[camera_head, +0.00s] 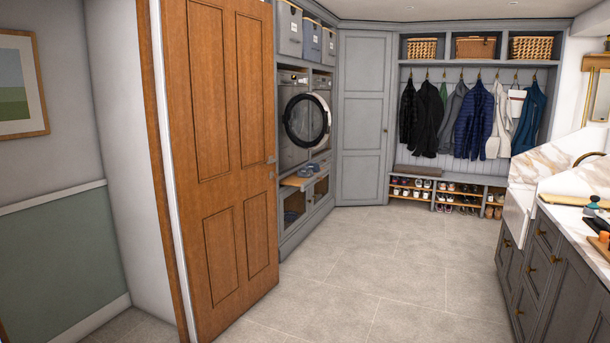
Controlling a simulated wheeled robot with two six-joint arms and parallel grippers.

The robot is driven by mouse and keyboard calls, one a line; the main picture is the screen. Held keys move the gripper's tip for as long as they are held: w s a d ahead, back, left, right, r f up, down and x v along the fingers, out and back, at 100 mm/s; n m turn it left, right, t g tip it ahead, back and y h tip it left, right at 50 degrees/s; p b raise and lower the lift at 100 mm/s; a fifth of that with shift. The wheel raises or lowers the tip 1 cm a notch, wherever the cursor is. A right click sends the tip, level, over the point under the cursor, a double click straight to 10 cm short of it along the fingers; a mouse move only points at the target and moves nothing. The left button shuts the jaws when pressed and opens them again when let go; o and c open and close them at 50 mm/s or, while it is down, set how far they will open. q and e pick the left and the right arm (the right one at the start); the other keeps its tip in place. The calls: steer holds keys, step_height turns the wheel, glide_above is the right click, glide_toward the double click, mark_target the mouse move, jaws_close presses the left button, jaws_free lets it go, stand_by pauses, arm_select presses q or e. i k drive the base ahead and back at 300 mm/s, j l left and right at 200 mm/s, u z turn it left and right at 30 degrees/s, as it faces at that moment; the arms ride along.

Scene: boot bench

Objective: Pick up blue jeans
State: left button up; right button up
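No item is clearly recognisable as blue jeans. A small folded-looking blue item (306,171) lies by the pull-out wooden shelf (296,181) below the washer; it is too small to tell what it is. Dark blue garments hang on the hooks at the back: a quilted navy jacket (474,122) and a teal-blue jacket (530,118). Neither of my grippers shows in the head view.
An open wooden door (220,150) stands at the left, partly hiding the laundry cabinets. The washer door (307,120) appears open. A shoe bench (450,175) is at the back, and a counter (575,215) runs along the right. The tiled floor (375,260) between is clear.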

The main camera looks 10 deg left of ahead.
mark_target(315, 166)
steer(key=i+z, duration=0.15)
steer(key=i, duration=5.55)
steer(key=i+u, duration=0.1)
steer(key=i, duration=0.4)
steer(key=i+l, duration=0.15)
steer(key=i, duration=0.3)
steer(key=i+l+u, duration=0.15)
steer(key=i, duration=0.35)
steer(key=i+l, duration=0.1)
steer(key=i, duration=0.35)
steer(key=j+u, duration=0.05)
